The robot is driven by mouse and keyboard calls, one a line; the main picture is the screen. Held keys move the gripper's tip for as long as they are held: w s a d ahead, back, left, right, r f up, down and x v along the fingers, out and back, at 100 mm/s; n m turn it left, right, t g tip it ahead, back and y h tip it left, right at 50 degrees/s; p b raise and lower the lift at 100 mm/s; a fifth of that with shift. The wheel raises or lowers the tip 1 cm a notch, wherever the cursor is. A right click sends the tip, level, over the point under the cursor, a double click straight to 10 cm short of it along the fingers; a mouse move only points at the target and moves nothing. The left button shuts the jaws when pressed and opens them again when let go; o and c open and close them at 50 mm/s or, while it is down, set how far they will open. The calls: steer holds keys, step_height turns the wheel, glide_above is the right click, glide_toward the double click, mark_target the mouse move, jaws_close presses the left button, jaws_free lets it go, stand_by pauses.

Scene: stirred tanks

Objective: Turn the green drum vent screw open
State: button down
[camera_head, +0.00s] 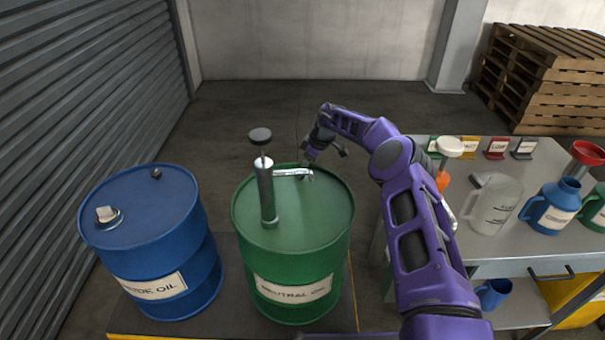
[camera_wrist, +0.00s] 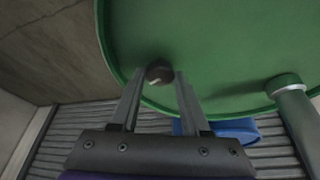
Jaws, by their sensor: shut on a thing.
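The green drum (camera_head: 320,222) stands upright in the middle of the head view, with a "NEUTRAL OIL" label. Its top fills much of the wrist view (camera_wrist: 220,40). The vent screw (camera_wrist: 159,72) is a small dark round knob with a light mark, near the drum's rim. My gripper (camera_wrist: 157,82) is shut on the vent screw, one finger on each side. In the head view my gripper (camera_head: 304,174) is at the far side of the drum top, small and partly hidden by the pump spout.
A hand pump (camera_head: 266,192) stands on the green drum, its spout (camera_head: 292,172) reaching towards my gripper. A blue drum (camera_head: 150,240) stands to the left.

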steer(key=shift+f+n+g+b, duration=0.15)
steer(key=shift+n+g+b, duration=0.15)
steer(key=shift+n+b, duration=0.6)
steer(key=shift+d+n+b, duration=0.1)
steer(key=shift+n+b, duration=0.2)
steer(key=shift+b, duration=0.25)
steer(key=shift+c, duration=1.9)
jaws_free()
steer(key=shift+w, duration=0.1)
steer(key=w+p+v, duration=0.1)
steer(key=p+v, duration=0.2)
steer(key=v, duration=1.4)
steer(key=shift+s+d+r, duration=0.25)
steer(key=shift+s+r, duration=0.05)
steer(key=shift+a, duration=0.1)
